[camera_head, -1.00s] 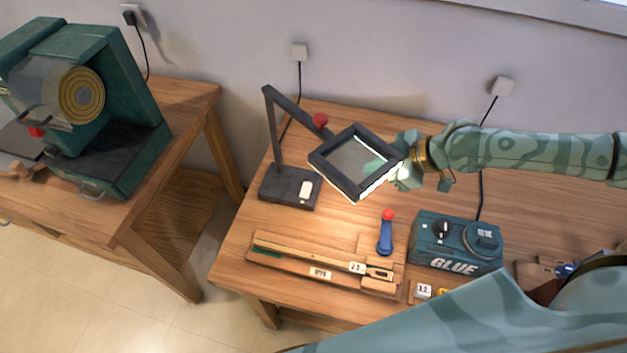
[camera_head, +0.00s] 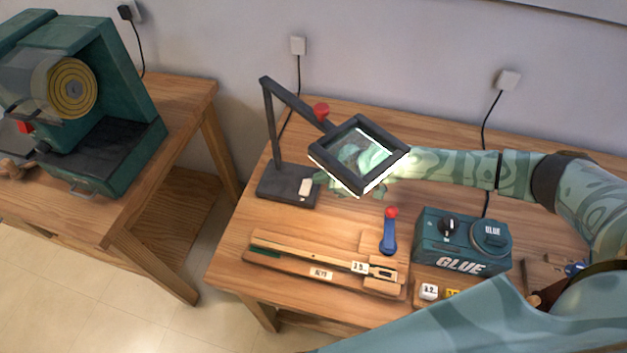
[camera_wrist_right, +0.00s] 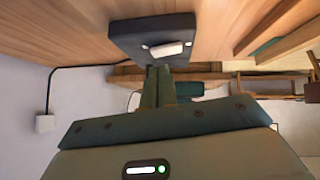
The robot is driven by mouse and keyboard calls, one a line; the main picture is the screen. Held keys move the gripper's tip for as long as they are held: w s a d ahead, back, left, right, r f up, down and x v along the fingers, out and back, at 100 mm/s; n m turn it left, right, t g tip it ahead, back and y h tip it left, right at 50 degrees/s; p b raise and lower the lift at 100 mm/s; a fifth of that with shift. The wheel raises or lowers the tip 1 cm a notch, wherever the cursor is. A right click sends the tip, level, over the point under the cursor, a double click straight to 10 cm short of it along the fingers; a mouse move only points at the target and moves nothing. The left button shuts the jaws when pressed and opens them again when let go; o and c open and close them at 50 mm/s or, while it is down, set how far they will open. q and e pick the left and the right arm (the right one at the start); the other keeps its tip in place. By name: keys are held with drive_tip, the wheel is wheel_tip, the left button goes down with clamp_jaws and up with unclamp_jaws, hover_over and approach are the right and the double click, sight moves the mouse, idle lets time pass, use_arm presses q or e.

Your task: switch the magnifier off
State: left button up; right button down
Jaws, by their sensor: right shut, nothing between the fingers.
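The magnifier stands on the right table. Its dark square head (camera_head: 321,152) hangs on a jointed arm with a red knob (camera_head: 321,111), and its lower edge glows white. Its dark base (camera_head: 270,183) carries a white switch (camera_head: 305,187), which also shows in the right wrist view (camera_wrist_right: 168,50). My right gripper (camera_head: 322,177) is under the head, partly seen through the lens, with its fingertips close to the switch side of the base. In the wrist view the shut, empty fingers (camera_wrist_right: 158,84) point at the base; I cannot tell whether they touch it. My left gripper is out of view.
In front lie a wooden key assembly (camera_head: 310,262) and a blue tool with a red knob (camera_head: 389,235). A green glue box (camera_head: 463,245) stands to the right. A green machine (camera_head: 125,150) is on the separate left table. Cables run up the wall behind.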

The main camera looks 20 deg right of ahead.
sight(307, 182)
drive_tip(key=shift+b+x, duration=0.35)
drive_tip(key=shift+x, duration=1.25)
drive_tip(key=shift+d+f+b, duration=0.1)
drive_tip(key=shift+f+b, duration=0.3)
drive_tip(key=shift+b, duration=0.2)
drive_tip(key=shift+r, duration=0.15)
drive_tip(key=shift+p, duration=0.3)
